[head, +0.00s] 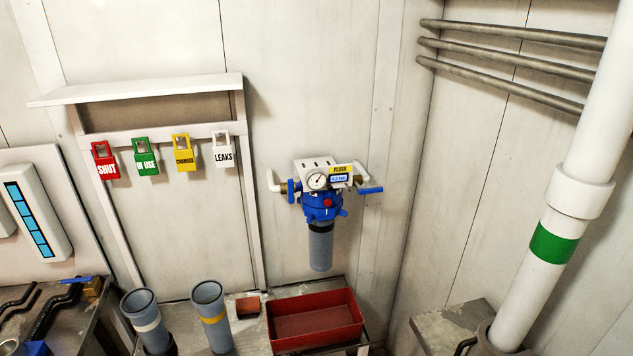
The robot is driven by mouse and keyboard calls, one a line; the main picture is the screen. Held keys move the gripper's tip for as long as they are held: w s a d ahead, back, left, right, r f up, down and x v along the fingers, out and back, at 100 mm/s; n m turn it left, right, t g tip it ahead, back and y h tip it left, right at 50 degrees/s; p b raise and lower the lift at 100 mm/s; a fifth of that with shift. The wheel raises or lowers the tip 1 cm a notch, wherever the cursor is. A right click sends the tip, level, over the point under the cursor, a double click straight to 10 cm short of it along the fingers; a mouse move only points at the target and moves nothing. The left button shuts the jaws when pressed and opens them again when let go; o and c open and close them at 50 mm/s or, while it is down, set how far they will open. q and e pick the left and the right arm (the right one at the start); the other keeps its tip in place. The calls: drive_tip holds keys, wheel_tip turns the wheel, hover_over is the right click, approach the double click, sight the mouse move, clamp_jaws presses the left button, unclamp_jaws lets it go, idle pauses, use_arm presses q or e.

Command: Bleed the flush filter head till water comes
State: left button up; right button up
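The flush filter head (322,206) is blue and mounted on the white wall, with a yellow "FLUSH" label (341,169) and a small display. A round pressure gauge (318,181) sits on its front; its reading is too small to tell. A red button (327,202) is on the blue body. A grey filter housing (320,247) hangs below. A blue lever handle (369,190) sticks out at the right, and another blue handle (292,192) is at the left pipe. No water shows. Neither of my grippers is in view.
A red tray (314,318) stands on the bench below the filter. Two grey cylinders (209,312) and a small reddish block (248,306) are left of it. Coloured tags (145,157) hang under a shelf. A white pipe (530,270) rises at right.

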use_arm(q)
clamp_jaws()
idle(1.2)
